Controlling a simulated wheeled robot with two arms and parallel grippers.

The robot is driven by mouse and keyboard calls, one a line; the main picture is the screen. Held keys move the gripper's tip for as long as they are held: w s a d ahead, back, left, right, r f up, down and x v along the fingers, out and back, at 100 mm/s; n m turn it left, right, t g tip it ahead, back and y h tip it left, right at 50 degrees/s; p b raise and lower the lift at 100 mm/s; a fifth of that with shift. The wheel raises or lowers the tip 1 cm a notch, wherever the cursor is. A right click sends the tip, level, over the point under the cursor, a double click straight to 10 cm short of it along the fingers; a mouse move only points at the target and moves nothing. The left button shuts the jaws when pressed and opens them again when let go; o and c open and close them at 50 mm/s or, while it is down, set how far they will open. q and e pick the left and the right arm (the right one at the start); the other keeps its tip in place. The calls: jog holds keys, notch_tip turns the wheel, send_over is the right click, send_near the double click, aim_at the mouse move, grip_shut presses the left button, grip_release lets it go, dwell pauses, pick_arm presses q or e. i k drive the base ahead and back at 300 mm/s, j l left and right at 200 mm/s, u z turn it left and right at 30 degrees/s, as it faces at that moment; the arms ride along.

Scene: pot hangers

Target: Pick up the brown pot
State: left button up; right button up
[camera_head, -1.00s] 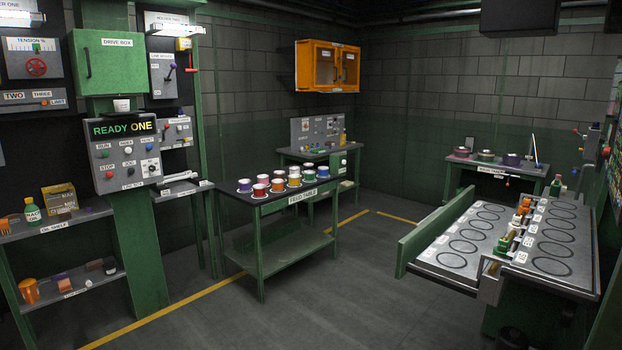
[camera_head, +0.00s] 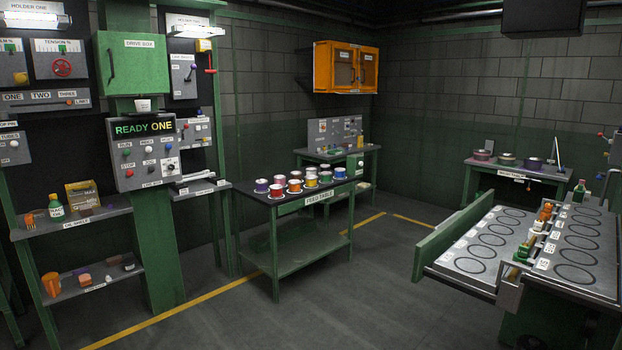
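Several small round pots with white tops stand upright in rows on the dark top of the feed table (camera_head: 280,262), in the middle of the view. A purple pot (camera_head: 261,186) stands at the left end, with a reddish pot (camera_head: 276,191) beside it and an orange pot (camera_head: 294,187) to the right of that. Others look red, yellow, green and blue. They are too small for me to tell which one is brown. Neither of my grippers is in view, and nothing is seen touching the pots.
A green control post with a panel (camera_head: 146,152) and a shelf unit (camera_head: 72,222) stand at left. A bench with ringed places (camera_head: 490,240) and a green side board (camera_head: 460,236) is at right. A table with reels (camera_head: 518,172) stands behind it. The floor before the feed table is clear.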

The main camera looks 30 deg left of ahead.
aim_at(294, 175)
jog(key=j+z, duration=0.1)
jog(key=z, duration=0.35)
jog(key=i+j+z, duration=0.1)
jog(key=z, duration=0.4)
jog(key=i+j+z, duration=0.1)
jog(key=j+z, duration=0.4)
jog(key=j, duration=0.5)
jog(key=j+z, duration=0.45)
jog(key=j, duration=1.05)
jog(key=k+j, duration=0.15)
jog(key=j, duration=0.45)
jog(key=j+z, duration=0.1)
jog(key=j, duration=0.45)
jog(key=k+j, duration=0.15)
jog(key=j, duration=0.45)
jog(key=k+j+z, duration=0.1)
jog(key=j, duration=0.45)
jog(key=u, duration=2.9)
jog(key=i+l+u, duration=0.4)
jog(key=i+l, duration=0.65)
